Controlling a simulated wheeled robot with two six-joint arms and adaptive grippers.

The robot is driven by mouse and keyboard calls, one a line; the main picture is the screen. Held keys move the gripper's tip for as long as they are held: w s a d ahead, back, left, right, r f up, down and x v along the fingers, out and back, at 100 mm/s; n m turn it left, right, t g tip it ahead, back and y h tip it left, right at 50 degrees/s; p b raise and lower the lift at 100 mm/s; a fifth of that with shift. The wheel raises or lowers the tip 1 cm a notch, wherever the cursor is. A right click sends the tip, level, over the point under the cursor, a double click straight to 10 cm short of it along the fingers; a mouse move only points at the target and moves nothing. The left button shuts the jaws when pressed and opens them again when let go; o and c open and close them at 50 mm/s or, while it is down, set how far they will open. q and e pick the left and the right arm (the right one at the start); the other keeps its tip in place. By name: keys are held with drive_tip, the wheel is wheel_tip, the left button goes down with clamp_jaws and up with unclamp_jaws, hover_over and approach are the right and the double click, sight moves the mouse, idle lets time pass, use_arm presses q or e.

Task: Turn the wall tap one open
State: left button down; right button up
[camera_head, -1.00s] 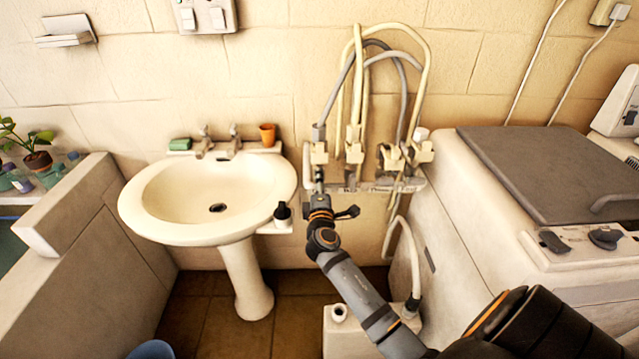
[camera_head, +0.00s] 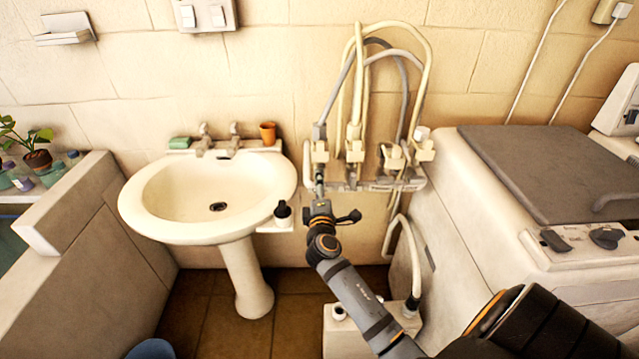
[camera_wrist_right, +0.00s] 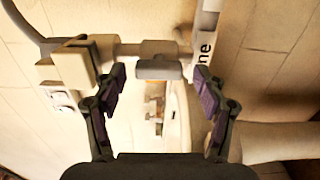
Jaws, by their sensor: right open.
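The wall tap one (camera_head: 319,153) is the leftmost cream tap on the hose rail, with a grey hose rising from it. In the right wrist view its grey handle (camera_wrist_right: 160,68) lies across the gap between my fingertips, and a plate with the letters "one" (camera_wrist_right: 204,50) shows beside it. My right gripper (camera_wrist_right: 160,84) is open, with a dark purple-padded finger on each side of the handle. I see gaps between the pads and the handle. In the head view the right gripper (camera_head: 319,192) is just below the tap and partly hides its lower part. My left gripper is not in view.
Other taps (camera_head: 355,150) with looping hoses stand close on the right along the rail. A washbasin (camera_head: 150,205) is on the left, with a dark bottle (camera_head: 283,213) on a small shelf. A large lidded machine (camera_head: 460,215) stands on the right.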

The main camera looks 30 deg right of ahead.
drive_tip(key=v, duration=1)
drive_tip(key=s+a+f+m+g+y+p, duration=0.1)
drive_tip(key=s+a+f+g+y, duration=0.15)
drive_tip(key=f, duration=0.95)
drive_tip(key=s+a+f+m+g+y, duration=0.1)
drive_tip(key=s+f+g+y, duration=0.15)
drive_tip(key=f, duration=0.95)
drive_tip(key=s+a+f+m+g+y+p, duration=0.15)
drive_tip(key=s+f, duration=0.25)
drive_tip(key=f, duration=0.7)
drive_tip(key=s+f+m+g, duration=0.2)
drive_tip(key=s+f, duration=0.4)
drive_tip(key=s, duration=0.4)
drive_tip(key=s+d+f+m+g+y, duration=0.1)
drive_tip(key=s+f+m+g, duration=0.2)
drive_tip(key=s+f, duration=0.3)
drive_tip(key=s+d+f+m+g+y, duration=0.1)
drive_tip(key=s+f, duration=0.5)
drive_tip(key=s, duration=0.9)
drive_tip(key=shift+d+f+m+g, duration=0.15)
drive_tip(key=shift+f+m+g, duration=0.15)
drive_tip(key=shift+m+g, duration=0.6)
